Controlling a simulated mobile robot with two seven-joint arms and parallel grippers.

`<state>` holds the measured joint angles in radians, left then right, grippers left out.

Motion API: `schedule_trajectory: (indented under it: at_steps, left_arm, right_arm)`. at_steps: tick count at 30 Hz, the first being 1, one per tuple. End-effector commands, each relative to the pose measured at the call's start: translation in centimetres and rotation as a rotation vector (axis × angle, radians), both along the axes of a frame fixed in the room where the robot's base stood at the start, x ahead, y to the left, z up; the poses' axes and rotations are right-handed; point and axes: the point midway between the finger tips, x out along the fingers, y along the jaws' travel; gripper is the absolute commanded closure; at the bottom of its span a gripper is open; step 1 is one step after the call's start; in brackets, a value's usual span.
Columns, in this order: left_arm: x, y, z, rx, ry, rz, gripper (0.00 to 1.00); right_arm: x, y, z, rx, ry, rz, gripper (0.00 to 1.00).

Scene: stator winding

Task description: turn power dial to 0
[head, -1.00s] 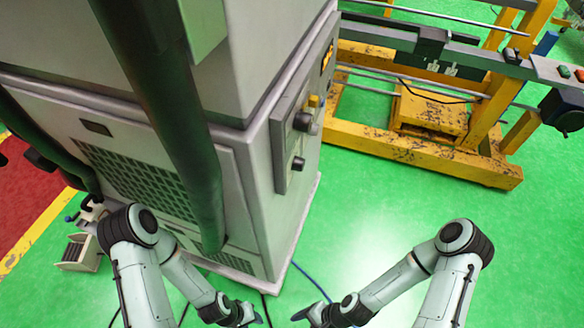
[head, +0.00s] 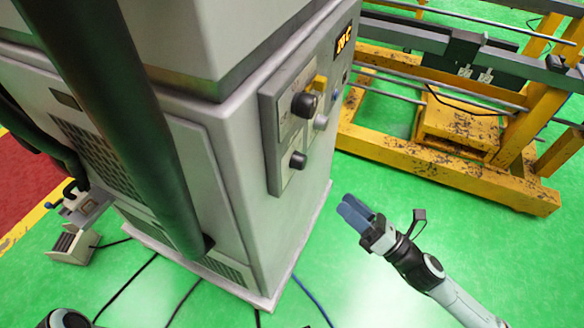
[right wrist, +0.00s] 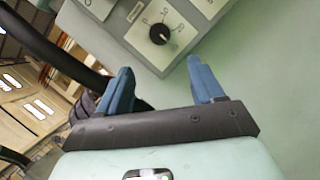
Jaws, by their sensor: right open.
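The grey cabinet's side panel (head: 270,125) carries an upper black dial (head: 303,104) and a lower black dial (head: 298,160). I cannot read which is the power dial in the head view. In the right wrist view, a black dial (right wrist: 158,34) sits on a light plate with scale marks around it; its digits are too small to read surely. My right gripper (head: 352,212) has blue fingers and is open and empty, right of and below the panel, apart from it. In the right wrist view the open fingers (right wrist: 160,68) point towards the dial, which shows between them. My left gripper is out of view.
A yellow switch piece (head: 319,84) and a grey knob (head: 321,122) sit near the upper dial. A yellow steel frame (head: 450,165) stands behind at right. Cables lie on the green floor by the cabinet. Green floor around my right arm is free.

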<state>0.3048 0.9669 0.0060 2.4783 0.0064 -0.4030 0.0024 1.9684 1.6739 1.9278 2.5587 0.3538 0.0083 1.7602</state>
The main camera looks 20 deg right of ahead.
Motion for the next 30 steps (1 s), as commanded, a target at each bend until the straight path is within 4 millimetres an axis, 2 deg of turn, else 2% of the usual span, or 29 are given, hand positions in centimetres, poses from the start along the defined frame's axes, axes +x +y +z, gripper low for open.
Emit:
schedule_trajectory:
  at_steps: [4, 8, 18, 24, 30]
  left_arm:
    - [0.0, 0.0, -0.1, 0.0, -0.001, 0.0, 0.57]
    - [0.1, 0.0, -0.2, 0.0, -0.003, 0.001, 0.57]
    - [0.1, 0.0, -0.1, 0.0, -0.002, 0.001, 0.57]
    - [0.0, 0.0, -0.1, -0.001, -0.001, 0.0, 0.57]
    - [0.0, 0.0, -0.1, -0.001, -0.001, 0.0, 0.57]
  right_arm:
    - [0.5, 0.0, 0.5, 0.007, -0.004, -0.005, 0.33]
    - [1.9, 0.8, 1.0, 0.007, -0.005, -0.001, 0.33]
    - [7.5, 3.6, 3.0, 0.005, -0.004, 0.0, 0.33]
    - [10.1, 4.8, 3.8, 0.005, -0.003, -0.003, 0.33]
    - [11.2, 5.3, 4.2, 0.004, -0.002, -0.006, 0.33]
